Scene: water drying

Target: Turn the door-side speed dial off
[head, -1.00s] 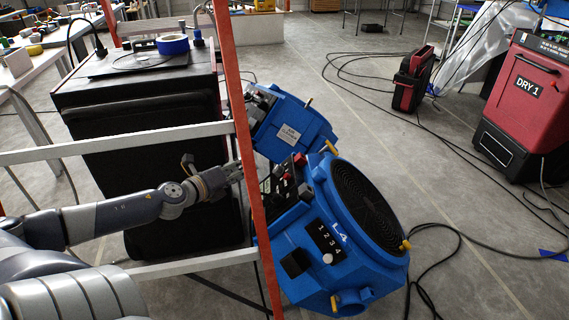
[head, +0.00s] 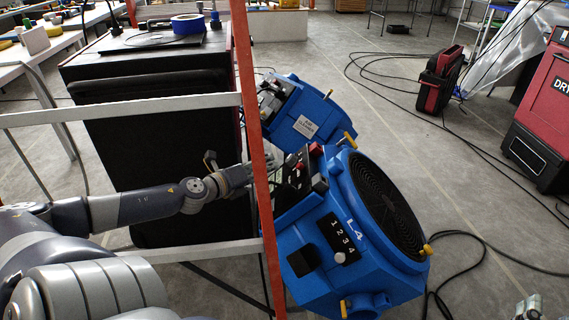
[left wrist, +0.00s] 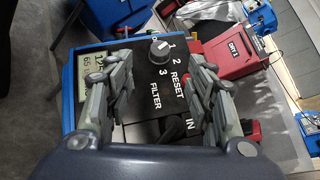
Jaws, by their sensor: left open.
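A round dial (left wrist: 160,47) with a pale pointer mark sits on a black panel (left wrist: 172,78) in the left wrist view. Contact cannot be told. In the head view my left gripper (head: 240,178) is behind the red post, near two blue machines. The rear one (head: 308,115) has a white label; the nearer fan (head: 320,228) is marked L4. A grey piece, possibly my right gripper (head: 530,306), shows at bottom right.
A red post (head: 254,150) and pale rails (head: 120,113) stand before my left arm. A black cabinet (head: 150,150) is behind it. Cables (head: 500,247) lie on the floor at right. A red DRY machine (head: 548,110) stands at the far right.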

